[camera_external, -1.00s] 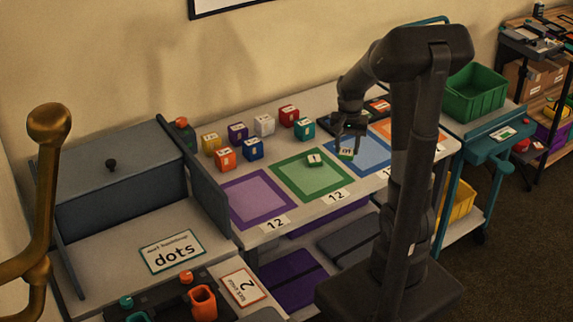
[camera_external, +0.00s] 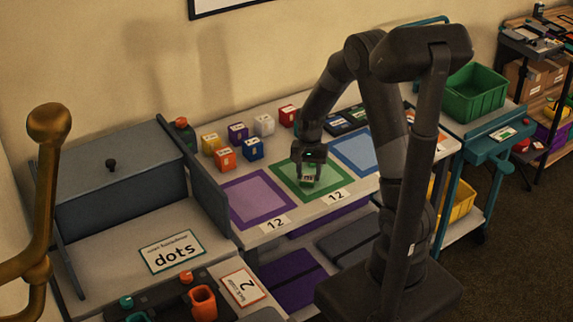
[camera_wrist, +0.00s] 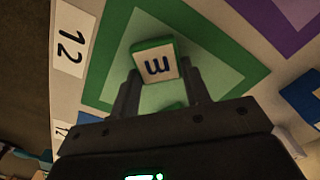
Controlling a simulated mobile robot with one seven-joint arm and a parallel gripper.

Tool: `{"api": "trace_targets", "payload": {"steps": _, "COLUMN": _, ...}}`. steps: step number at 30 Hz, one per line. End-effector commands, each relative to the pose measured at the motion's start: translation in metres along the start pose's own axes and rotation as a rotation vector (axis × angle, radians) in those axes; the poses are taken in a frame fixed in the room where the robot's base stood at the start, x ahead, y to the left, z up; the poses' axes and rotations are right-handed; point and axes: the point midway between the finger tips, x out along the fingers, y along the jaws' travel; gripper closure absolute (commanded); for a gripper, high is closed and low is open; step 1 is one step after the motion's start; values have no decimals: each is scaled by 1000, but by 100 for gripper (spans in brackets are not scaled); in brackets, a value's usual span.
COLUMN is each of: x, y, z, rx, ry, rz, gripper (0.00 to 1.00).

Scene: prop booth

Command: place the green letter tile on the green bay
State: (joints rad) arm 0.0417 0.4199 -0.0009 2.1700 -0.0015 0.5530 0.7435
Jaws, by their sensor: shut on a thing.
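A green-edged letter tile (camera_external: 307,181) with a white face is between the fingertips of my gripper (camera_external: 309,174), over the green bay (camera_external: 284,169). My gripper is shut on it. In the wrist view the tile (camera_wrist: 157,62) shows a dark letter, and the green bay (camera_wrist: 226,75) with its pale middle lies behind it. A small patch of green (camera_wrist: 175,105) shows between the fingers; I cannot tell what it belongs to. Whether the held tile touches the bay is unclear. The second tile seen on this bay earlier is hidden behind my gripper in the external view.
The purple bay (camera_external: 258,198) is left of the green bay and the blue bay (camera_external: 352,153) is right of it; both look empty. Several coloured cubes, including an orange one (camera_external: 224,159), stand behind. A grey divider (camera_external: 193,175) bounds the table's left side.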

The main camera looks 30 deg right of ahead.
Motion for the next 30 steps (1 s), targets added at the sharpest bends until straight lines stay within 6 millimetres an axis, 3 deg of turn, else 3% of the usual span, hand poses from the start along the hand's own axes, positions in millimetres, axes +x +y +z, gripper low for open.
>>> {"api": "trace_targets", "payload": {"steps": 11, "x": 7, "y": 0, "z": 0, "rx": 0, "ry": 0, "rz": 0, "gripper": 79}}
{"api": "trace_targets", "payload": {"steps": 12, "x": 8, "y": 0, "z": 0, "rx": 0, "ry": 0, "rz": 0, "gripper": 57}}
{"api": "trace_targets", "payload": {"steps": 19, "x": 7, "y": 0, "z": 0, "rx": 1, "ry": 0, "rz": 0, "gripper": 38}}
{"api": "trace_targets", "payload": {"steps": 30, "x": 1, "y": 0, "z": 0, "rx": 1, "ry": 1, "rz": -1, "gripper": 36}}
